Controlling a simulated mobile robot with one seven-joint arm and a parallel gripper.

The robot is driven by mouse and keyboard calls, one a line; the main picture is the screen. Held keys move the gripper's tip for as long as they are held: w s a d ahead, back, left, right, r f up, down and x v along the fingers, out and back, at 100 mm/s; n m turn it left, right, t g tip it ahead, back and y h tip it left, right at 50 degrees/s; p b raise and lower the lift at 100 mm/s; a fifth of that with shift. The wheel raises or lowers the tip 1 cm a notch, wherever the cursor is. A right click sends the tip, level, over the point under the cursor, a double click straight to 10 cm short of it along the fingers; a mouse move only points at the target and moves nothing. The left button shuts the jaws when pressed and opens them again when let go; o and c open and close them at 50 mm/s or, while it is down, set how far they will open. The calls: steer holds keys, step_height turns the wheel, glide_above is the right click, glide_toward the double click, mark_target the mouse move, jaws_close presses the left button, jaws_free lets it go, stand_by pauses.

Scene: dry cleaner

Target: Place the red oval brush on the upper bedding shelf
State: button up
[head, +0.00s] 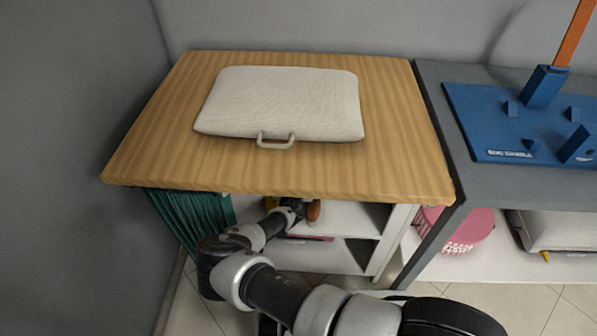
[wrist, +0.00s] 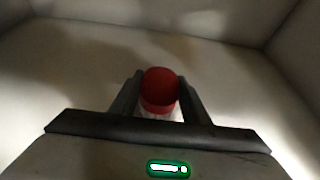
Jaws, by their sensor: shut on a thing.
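The red oval brush (wrist: 160,85) sits between the two dark fingers of my gripper (wrist: 159,80) in the wrist view. The gripper is shut on it. Pale walls and a pale surface surround it there; whether the brush touches that surface I cannot tell. In the head view the brush (head: 314,211) is a small reddish-brown patch beside my gripper (head: 302,208), just under the front edge of the wooden top. The upper bedding shelf (head: 345,219) is the white compartment there, and its deeper inside is hidden by the top.
The wooden top (head: 400,150) overhangs the shelves and carries a pale cushioned case (head: 285,100) with a handle. Green cloth (head: 198,222) hangs at the left. A pink basket (head: 470,228) stands at the right under the grey table (head: 510,190). A lower shelf (head: 325,254) is below.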

steer(key=o, duration=1.1)
steer(key=shift+r, duration=0.1)
steer(key=p+v, duration=0.2)
steer(key=v, duration=1)
steer(key=shift+p, duration=0.4)
